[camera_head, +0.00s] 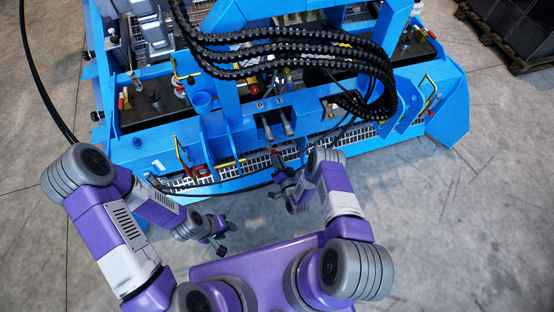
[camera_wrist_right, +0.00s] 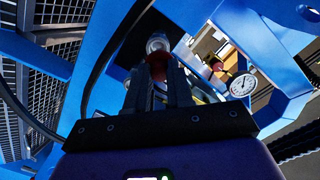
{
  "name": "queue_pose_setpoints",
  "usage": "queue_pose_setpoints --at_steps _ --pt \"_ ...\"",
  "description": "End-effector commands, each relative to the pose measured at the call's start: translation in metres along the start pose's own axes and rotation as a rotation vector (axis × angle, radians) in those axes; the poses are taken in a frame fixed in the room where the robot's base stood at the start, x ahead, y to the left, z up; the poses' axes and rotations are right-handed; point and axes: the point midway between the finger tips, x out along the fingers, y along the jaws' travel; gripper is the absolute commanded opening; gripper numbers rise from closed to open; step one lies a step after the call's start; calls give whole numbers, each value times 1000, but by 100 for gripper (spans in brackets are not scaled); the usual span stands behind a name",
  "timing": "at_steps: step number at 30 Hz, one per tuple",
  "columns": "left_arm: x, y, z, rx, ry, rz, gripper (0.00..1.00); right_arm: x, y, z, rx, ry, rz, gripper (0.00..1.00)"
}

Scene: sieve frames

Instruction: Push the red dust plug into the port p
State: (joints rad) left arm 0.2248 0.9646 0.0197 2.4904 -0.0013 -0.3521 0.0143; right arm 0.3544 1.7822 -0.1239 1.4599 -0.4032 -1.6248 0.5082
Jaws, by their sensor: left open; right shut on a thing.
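My right gripper (camera_head: 279,170) is shut on the red dust plug (camera_head: 275,154), just in front of the blue machine. In the right wrist view the red plug (camera_wrist_right: 157,68) sits between the fingertips (camera_wrist_right: 158,75), mostly hidden by them. A silvery round fitting (camera_wrist_right: 157,43) lies right beyond it; I cannot tell whether they touch. In the head view, two silvery fittings hang below small letter labels; the left one (camera_head: 267,130) is under a label like P (camera_head: 260,104), the other (camera_head: 287,126) to its right. My left gripper (camera_head: 222,236) is open and empty above the floor.
The blue machine (camera_head: 220,135) spans the upper view. Thick black hoses (camera_head: 290,48) arch over it. A thin black cable crosses near my right gripper. A round gauge (camera_wrist_right: 243,85) shows in the wrist view. The grey floor (camera_head: 450,230) at right is clear.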

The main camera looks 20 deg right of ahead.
Motion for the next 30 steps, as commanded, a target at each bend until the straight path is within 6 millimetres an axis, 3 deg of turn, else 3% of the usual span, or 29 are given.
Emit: queue_pose_setpoints --at_steps 5,17,30 --pt "4 -1 0 0 0 0 43 -16 7 4 1 77 4 0" --pt "5 -2 0 0 0 0 43 -19 6 4 1 86 1 0" --pt "20 -8 -1 0 0 0 43 15 6 2 0 86 -2 0"
